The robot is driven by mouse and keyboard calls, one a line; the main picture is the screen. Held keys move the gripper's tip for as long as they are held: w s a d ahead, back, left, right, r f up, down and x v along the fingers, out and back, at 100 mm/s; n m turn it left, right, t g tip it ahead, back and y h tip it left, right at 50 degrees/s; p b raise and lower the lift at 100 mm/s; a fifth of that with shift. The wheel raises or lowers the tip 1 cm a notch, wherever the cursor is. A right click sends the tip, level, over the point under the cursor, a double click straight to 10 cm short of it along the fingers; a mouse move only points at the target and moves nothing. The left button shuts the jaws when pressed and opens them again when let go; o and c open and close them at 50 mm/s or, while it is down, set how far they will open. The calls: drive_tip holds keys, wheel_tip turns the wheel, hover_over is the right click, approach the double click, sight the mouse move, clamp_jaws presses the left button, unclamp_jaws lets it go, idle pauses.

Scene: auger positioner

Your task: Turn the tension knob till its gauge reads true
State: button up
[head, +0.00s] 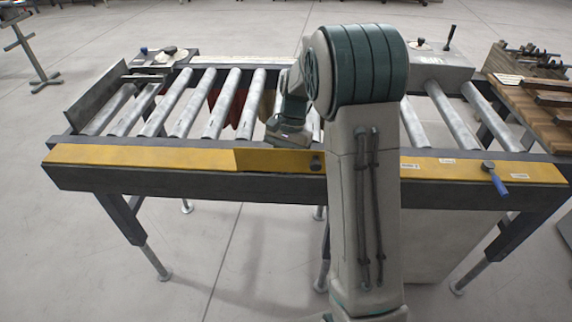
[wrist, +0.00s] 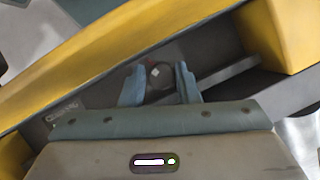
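A dark round knob (wrist: 160,74) with a small pale mark shows in the wrist view, in the grey recess of the yellow-faced rail. The blue-grey fingers of my gripper (wrist: 161,84) stand one on each side of it, very close. I cannot tell whether they press on it. In the head view my arm's end reaches down to the conveyor's front rail, and the fingertips are not distinguishable. A small dark round part (head: 317,163) sits on the rail just right of there. A small plate with marks (wrist: 63,111) is left of the fingers, too blurred to read. No gauge reading is legible.
The yellow front rail (head: 150,156) runs along the roller conveyor. A blue-handled lever (head: 495,178) sticks out at its right end. A grey box (head: 440,68) stands behind the rollers, and a wooden bench (head: 545,115) with tools is at the right.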

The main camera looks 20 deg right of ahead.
drive_tip(key=c, duration=0.4)
drive_tip(key=shift+n+g+h+p, duration=0.3)
drive_tip(key=shift+n+p, duration=0.2)
drive_tip(key=shift+n, duration=0.5)
drive_tip(key=shift+n+h, duration=0.5)
drive_tip(key=shift+n, duration=0.8)
drive_tip(key=o, duration=1)
drive_tip(key=shift+c, duration=0.2)
drive_tip(key=v, duration=1.3)
drive_tip(key=shift+w+r, duration=0.3)
drive_tip(key=shift+w, duration=0.1)
